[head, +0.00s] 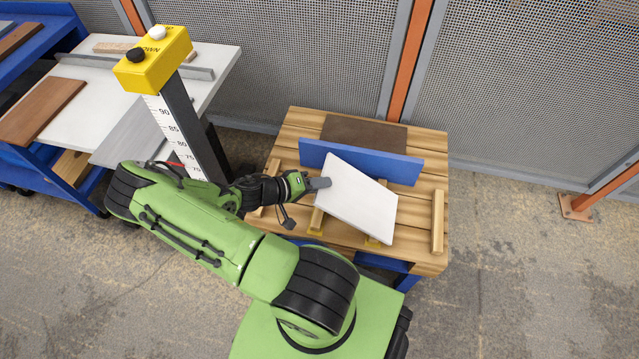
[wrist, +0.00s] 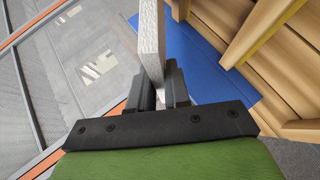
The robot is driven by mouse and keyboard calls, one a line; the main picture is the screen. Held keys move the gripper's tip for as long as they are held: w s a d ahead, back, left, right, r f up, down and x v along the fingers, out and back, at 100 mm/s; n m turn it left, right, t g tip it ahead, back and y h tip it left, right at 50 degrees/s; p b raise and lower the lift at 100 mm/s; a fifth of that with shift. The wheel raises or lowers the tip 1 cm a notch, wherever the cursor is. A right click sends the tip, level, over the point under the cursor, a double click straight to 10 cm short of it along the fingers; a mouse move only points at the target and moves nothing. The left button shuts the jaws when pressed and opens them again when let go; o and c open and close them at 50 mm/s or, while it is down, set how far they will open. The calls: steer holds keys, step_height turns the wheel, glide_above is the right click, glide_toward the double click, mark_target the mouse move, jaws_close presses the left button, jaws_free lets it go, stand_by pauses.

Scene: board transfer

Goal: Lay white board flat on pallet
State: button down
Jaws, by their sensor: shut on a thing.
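The white board (head: 355,200) is over the slatted wooden pallet (head: 428,150) in the head view, tilted rather than flat. My gripper (head: 319,184) is shut on the board's left edge. In the wrist view the board (wrist: 151,45) shows edge-on between the two dark fingers of my gripper (wrist: 160,90). A blue board (head: 400,168) stands on edge just behind the white board; it also shows in the wrist view (wrist: 205,60). I cannot tell whether the white board touches the blue one or the pallet.
A brown board (head: 365,131) lies at the pallet's back. Wooden strips stand at its right (head: 437,222) and left. A yellow-topped measuring post (head: 155,60) and white worktable (head: 215,62) are left; mesh fencing (head: 300,50) is behind.

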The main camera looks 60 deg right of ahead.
steer(key=shift+w+f, duration=0.1)
steer(key=shift+w+a+f+g, duration=0.15)
steer(key=shift+w+f, duration=0.15)
steer(key=shift+f, duration=0.15)
steer(key=shift+w+d+f+g, duration=0.15)
steer(key=shift+w+f, duration=0.1)
steer(key=shift+f, duration=0.2)
steer(key=shift+w+a+f+h, duration=0.1)
steer(key=shift+h, duration=0.2)
steer(key=shift+w+a+f+n+g, duration=0.1)
steer(key=shift+w+f+n+g, duration=0.15)
steer(key=shift+f, duration=0.25)
steer(key=shift+w+f+n+g, duration=0.15)
steer(key=shift+w+f, duration=0.1)
steer(key=shift+f, duration=0.25)
steer(key=shift+w+f, duration=0.3)
steer(key=shift+f, duration=0.3)
steer(key=shift+w+f+n+g+h, duration=0.2)
steer(key=shift+f+n+g+h, duration=0.15)
steer(key=shift+f, duration=0.2)
